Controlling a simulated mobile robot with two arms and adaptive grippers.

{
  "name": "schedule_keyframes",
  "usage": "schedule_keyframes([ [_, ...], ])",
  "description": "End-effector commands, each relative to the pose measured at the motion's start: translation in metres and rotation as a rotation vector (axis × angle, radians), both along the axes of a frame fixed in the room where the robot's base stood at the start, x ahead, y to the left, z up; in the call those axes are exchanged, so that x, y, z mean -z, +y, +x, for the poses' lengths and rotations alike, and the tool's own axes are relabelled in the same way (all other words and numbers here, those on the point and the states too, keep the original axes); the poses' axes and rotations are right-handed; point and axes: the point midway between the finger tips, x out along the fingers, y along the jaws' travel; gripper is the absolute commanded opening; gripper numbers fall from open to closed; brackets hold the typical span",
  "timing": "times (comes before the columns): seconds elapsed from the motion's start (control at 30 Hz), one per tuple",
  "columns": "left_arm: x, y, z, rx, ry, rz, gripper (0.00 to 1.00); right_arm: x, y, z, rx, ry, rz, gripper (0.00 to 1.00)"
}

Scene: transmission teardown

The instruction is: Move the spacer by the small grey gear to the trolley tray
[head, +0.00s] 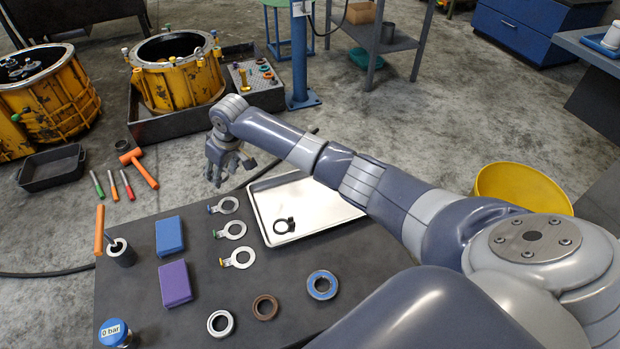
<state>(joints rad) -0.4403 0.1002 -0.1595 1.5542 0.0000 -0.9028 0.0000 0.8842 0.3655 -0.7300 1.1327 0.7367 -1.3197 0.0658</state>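The silver tray (330,223) lies on the dark trolley top (200,325), partly covered by my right arm. A small black ring with a tab (291,231) lies in it. Left of the tray is a column of three pale rings with coloured tabs (233,230). A light grey ring (213,330), a brown ring (265,318) and a blue ring (333,290) lie near the front. I cannot tell which part is the spacer or the small grey gear. My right gripper (230,172) hangs beyond the tray's far left corner, fingers apart, with nothing visible between them. My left gripper is out of view.
Blue (169,236) and purple (175,283) blocks and a cup with an orange-handled tool (121,254) stand on the trolley's left. Beyond are yellow housings (178,80), a perforated plate with small parts (238,75) and a blue post (299,60). A yellow bin (515,182) is right.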

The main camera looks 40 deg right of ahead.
Motion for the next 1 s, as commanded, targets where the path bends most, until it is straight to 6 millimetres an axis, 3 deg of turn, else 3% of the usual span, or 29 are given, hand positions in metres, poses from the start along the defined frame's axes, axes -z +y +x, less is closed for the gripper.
schedule_keyframes([
  [0.17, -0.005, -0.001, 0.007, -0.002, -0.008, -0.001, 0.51, 0.010, 0.002, 0.015, -0.031, -0.007, 0.004, 0.15],
  [0.33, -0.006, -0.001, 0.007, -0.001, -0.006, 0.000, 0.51, 0.012, -0.008, 0.008, -0.037, -0.007, 0.003, 0.15],
  [1.0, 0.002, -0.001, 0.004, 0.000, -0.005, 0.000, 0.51, 0.025, -0.101, -0.094, -0.036, -0.007, 0.002, 0.15],
])
